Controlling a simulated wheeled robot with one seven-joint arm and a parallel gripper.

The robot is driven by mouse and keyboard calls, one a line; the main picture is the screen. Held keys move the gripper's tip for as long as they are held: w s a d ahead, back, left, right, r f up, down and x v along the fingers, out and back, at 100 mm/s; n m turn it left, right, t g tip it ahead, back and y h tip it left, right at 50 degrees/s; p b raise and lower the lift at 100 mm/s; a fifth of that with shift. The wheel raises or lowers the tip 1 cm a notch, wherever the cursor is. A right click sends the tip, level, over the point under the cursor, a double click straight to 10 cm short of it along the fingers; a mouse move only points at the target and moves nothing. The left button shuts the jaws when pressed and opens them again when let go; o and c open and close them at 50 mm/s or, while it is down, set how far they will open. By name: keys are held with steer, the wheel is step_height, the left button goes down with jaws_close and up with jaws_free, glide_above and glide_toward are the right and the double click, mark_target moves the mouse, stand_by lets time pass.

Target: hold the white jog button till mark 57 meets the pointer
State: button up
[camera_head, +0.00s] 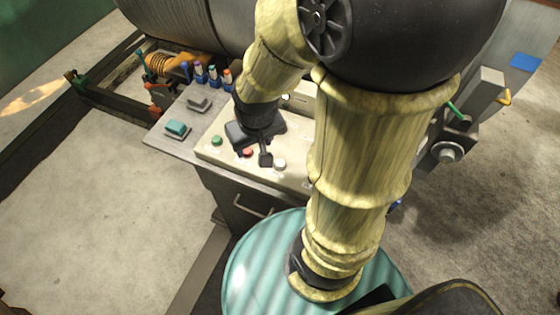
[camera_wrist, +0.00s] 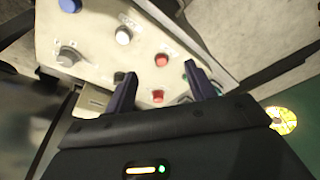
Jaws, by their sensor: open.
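The white jog button (camera_head: 280,163) is on the sloping control panel (camera_head: 210,152), at the right end of the visible green-red-white row. In the wrist view the white button (camera_wrist: 123,36) is beyond the fingertips, up and left of the gap between them. My gripper (camera_head: 252,157) is open and empty over the panel, near the red button and left of the white one. In the wrist view my gripper (camera_wrist: 159,72) has its fingers spread, with red buttons between and beyond them. No contact with the white button shows. I cannot make out mark 57 or the pointer.
A green button (camera_head: 217,140) and a red button (camera_head: 247,152) are left of the white one. The wrist view also shows a blue button (camera_wrist: 70,5) and a dark knob (camera_wrist: 68,56). A teal block (camera_head: 177,128) lies on the console's left side. My arm hides the panel's right part.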

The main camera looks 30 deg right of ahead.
jaws_close()
stand_by(1.6)
